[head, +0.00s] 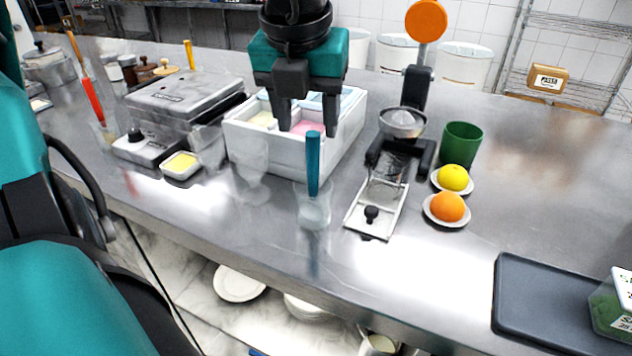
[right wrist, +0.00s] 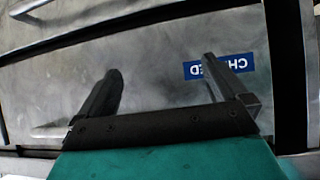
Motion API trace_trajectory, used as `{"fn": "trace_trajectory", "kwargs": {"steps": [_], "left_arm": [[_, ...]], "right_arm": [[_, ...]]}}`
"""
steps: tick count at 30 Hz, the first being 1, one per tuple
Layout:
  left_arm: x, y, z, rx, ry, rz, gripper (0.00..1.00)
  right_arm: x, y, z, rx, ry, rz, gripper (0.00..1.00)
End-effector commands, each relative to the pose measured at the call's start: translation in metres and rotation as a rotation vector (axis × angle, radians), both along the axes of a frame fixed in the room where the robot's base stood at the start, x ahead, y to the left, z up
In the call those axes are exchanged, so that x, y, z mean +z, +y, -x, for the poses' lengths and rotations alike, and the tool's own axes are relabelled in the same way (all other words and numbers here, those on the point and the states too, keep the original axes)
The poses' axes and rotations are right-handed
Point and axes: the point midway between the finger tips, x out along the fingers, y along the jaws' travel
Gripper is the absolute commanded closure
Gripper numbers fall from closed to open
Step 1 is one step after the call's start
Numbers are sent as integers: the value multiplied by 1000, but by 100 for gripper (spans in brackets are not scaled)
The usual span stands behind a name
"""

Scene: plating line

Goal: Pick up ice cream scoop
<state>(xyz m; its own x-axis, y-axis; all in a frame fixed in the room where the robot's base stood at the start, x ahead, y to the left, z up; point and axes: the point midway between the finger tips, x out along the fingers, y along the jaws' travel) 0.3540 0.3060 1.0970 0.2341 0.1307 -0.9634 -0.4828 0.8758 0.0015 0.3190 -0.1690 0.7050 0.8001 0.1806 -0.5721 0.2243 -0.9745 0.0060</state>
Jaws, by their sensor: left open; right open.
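The ice cream scoop (head: 313,165) stands upright in a clear container (head: 314,211) near the counter's front edge, its teal handle up. Its lower end is blurred behind the clear wall. My left gripper (head: 306,134) points down with its fingers apart and nothing held. In the head view its fingertips overlap the white ice cream box (head: 245,140), and the top of the handle shows just below and between them; the depth gap is unclear. My right gripper (right wrist: 160,64) is open and empty, facing a metal front with a blue label (right wrist: 219,67). It is not seen in the head view.
A clear glass (head: 250,180) stands left of the scoop's container. A citrus press (head: 403,125) and a grater (head: 376,205) stand to its right, with a green cup (head: 461,143), a lemon (head: 453,177) and an orange (head: 447,206). A dark tray (head: 540,300) lies front right.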

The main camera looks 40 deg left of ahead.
Motion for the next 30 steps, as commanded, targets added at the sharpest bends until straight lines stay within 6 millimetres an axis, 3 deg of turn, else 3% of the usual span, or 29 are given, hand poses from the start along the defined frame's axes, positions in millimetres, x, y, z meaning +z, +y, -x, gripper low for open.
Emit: {"fn": "trace_trajectory", "kwargs": {"steps": [18,28,30], "left_arm": [[-64,5,-14,1,3,3,46],[-71,6,-17,1,-2,3,46],[-71,6,-17,1,-2,3,51]], "right_arm": [[2,1,-1,2,-8,-3,0],[2,1,-2,1,-9,-3,0],[2,1,-2,1,-9,-3,0]]}}
